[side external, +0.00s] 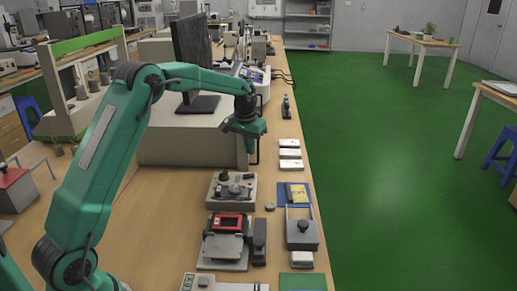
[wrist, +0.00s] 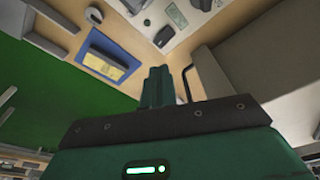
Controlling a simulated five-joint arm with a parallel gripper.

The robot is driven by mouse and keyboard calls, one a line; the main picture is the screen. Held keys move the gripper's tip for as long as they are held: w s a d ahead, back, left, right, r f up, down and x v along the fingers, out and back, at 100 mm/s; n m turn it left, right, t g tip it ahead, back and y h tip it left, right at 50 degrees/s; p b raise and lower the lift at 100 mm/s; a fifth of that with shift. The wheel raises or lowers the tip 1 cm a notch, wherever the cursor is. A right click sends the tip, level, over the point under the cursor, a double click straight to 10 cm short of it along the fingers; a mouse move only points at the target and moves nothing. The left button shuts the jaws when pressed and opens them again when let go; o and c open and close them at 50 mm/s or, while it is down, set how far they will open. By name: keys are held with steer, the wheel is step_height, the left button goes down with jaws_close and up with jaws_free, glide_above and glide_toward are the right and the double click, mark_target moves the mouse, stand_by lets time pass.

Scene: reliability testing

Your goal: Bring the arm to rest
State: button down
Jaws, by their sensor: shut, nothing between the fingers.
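My arm is green and reaches from the lower left over the wooden bench (side external: 150,205) in the side view. My gripper (side external: 245,150) hangs above the bench, in front of a beige box-like unit (side external: 185,147) and left of a row of white blocks (side external: 290,153). In the wrist view my gripper (wrist: 159,72) shows its two green fingers close together. It is shut with nothing between the fingers.
A grey fixture (side external: 231,190), a red-framed device (side external: 227,238), a blue mat with a yellow piece (side external: 295,193) and a grey box with a handle (side external: 302,232) stand on the near bench. A dark monitor (side external: 192,55) stands behind my forearm. Green floor lies beyond the right edge.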

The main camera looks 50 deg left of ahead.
steer(key=s+d+r+m+t, duration=0.1)
steer(key=s+d+r, duration=0.4)
steer(key=s+r, duration=0.25)
steer(key=s+d+r+t, duration=0.1)
steer(key=s+d+r, duration=0.45)
steer(key=s, duration=0.25)
steer(key=s+d+f+m+t, duration=0.1)
steer(key=s+d, duration=0.1)
steer(key=s, duration=0.7)
steer(key=s+d+f+m, duration=0.1)
steer(key=s+d, duration=0.1)
steer(key=s, duration=0.8)
steer(key=shift+d+f+t, duration=0.15)
steer(key=shift+d+t, duration=0.25)
